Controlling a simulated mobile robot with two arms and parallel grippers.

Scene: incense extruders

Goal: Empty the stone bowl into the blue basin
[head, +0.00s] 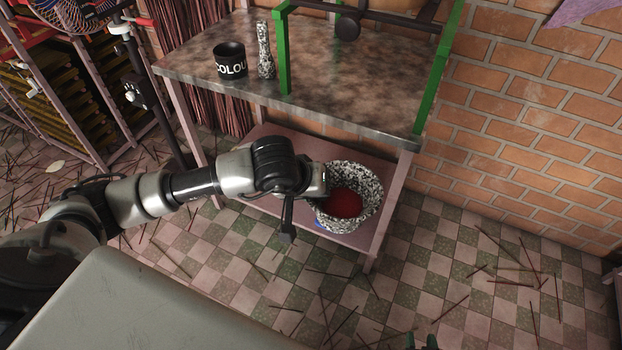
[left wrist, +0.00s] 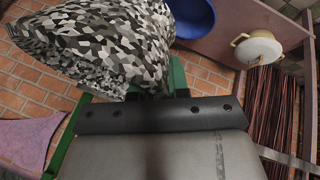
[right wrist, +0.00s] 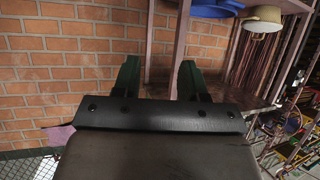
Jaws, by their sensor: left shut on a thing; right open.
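The stone bowl (head: 366,176) is black-and-white speckled and holds dark red contents. It hangs in front of the table's lower shelf. My left gripper (left wrist: 158,88) is shut on the bowl's wall; the bowl (left wrist: 100,45) fills the upper left of the left wrist view. The bowl looks roughly upright in the head view. The blue basin (left wrist: 192,17) shows near the bowl in the left wrist view. In the head view only a blue sliver (head: 319,224) shows below the bowl. My right gripper (right wrist: 158,66) is open and empty; its tips (head: 421,344) show at the bottom edge of the head view.
The table top (head: 340,95) carries a black mug (head: 230,62), a speckled vase (head: 265,52) and a green frame (head: 284,55). A cream pot (left wrist: 257,50) stands near the basin. Sticks litter the tiled floor (head: 440,270). A brick wall (head: 530,130) bounds the right.

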